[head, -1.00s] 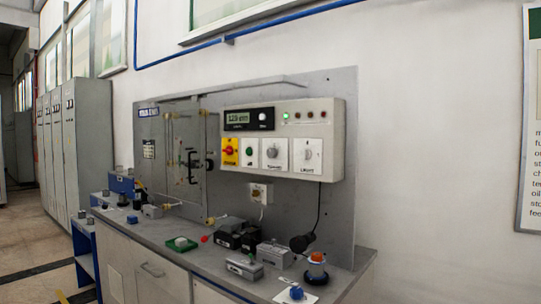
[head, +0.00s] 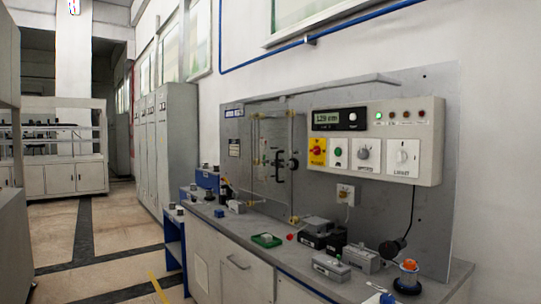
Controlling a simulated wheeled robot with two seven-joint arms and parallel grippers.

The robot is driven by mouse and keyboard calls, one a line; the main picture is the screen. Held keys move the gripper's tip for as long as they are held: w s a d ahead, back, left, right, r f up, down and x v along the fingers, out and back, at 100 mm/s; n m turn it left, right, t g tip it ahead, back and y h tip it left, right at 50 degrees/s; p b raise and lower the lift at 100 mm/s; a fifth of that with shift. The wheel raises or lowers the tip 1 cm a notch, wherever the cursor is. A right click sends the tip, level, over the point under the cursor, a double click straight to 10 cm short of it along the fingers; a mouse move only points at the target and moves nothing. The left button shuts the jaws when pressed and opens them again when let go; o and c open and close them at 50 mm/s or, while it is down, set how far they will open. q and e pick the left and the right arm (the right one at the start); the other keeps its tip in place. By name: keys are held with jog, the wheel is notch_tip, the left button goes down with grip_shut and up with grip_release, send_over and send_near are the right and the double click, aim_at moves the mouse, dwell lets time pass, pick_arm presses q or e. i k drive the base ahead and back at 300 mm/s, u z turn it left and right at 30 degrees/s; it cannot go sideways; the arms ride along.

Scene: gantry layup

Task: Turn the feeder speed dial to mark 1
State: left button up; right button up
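A control box (head: 433,151) is fixed on the grey back panel of a workbench, at the right of the head view. Its lower row holds a red knob on a yellow plate (head: 317,151), a green button (head: 338,153), a grey dial on a white plate (head: 364,154) and a white dial (head: 403,156) at the right. The labels under the dials are too small to read surely, so I cannot tell which is the feeder speed dial or its mark. A lit display (head: 327,118) sits above. Neither of my grippers is in view.
The bench top (head: 285,262) carries a green tray (head: 267,240), dark and grey blocks (head: 331,266) and an orange-topped part (head: 409,271). Grey cabinets (head: 178,130) stand behind to the left. Open floor (head: 115,235) lies left of the bench; another bench (head: 64,178) stands at far left.

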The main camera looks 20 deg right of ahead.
aim_at(363, 154)
jog(key=u, duration=0.5)
jog(key=i, duration=2.9)
jog(key=z, duration=1.6)
